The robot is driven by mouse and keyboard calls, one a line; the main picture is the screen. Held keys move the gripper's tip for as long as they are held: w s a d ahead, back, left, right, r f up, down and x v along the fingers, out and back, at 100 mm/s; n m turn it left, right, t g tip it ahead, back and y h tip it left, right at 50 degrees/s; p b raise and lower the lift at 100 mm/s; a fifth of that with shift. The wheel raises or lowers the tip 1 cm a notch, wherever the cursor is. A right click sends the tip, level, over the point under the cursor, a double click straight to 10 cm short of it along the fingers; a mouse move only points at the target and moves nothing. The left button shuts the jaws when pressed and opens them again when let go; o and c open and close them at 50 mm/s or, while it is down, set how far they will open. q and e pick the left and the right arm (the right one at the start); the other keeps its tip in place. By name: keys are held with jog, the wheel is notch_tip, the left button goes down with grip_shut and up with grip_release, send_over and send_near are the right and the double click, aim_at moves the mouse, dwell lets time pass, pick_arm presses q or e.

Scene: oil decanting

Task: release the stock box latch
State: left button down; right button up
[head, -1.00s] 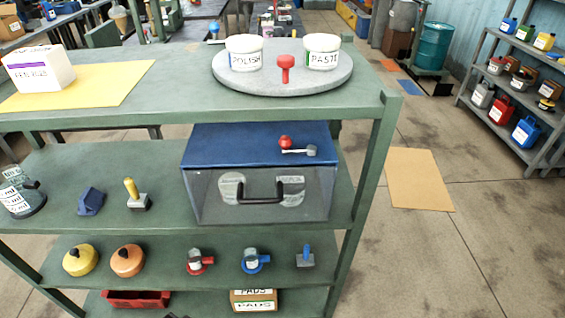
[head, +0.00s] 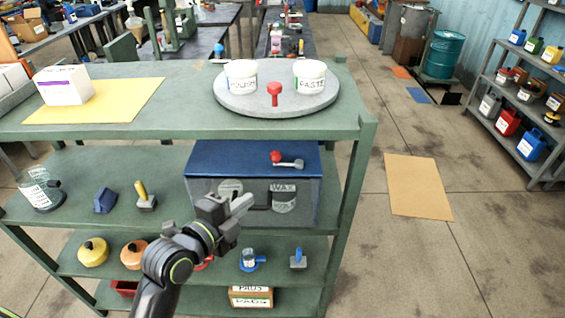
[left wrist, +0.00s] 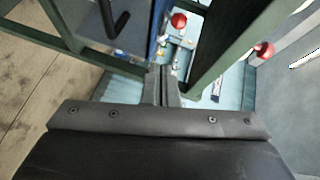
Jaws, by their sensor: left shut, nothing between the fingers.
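The stock box (head: 206,160) stands on the second shelf, with a blue lid and a clear front; jars show inside. My left gripper (head: 246,203) is shut and empty in front of the box, below and left of the latch, hiding part of the front and the black handle. In the left wrist view the closed fingers (left wrist: 163,85) point toward the shelves; a red ball (left wrist: 179,20), probably the latch knob, is beyond them. My right gripper is out of view.
The top shelf (head: 180,127) overhangs the box; on it a grey round turntable (head: 240,103) carries two white tubs and a red knob. A green post (head: 350,190) stands right of the box. Small tools and pads sit on the lower shelves.

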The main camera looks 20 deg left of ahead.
pick_arm(q)
jog(key=shift+s+d+r+m, duration=0.1)
jog(key=shift+d+r+m, duration=0.2)
jog(key=shift+r, duration=0.35)
jog(key=shift+s+d+r+m, duration=0.15)
jog(key=shift+r+m, duration=0.15)
jog(key=shift+r, duration=0.3)
jog(key=shift+w+h, duration=0.25)
jog(key=shift+h, duration=0.15)
jog(key=shift+w+a+p+x, duration=0.15)
jog(key=shift+a+p+x, duration=0.3)
jog(key=shift+p+x, duration=1.1)
jog(key=shift+w+a+p+x, duration=0.2)
jog(key=shift+a+p+x, duration=0.25)
jog(key=shift+x, duration=2.15)
jog(key=shift+w+a+p+x, duration=0.15)
jog(key=shift+a+p+x, duration=0.6)
jog(key=shift+x, duration=1.35)
jog(key=shift+d+f, duration=0.1)
jog(key=shift+d, duration=0.15)
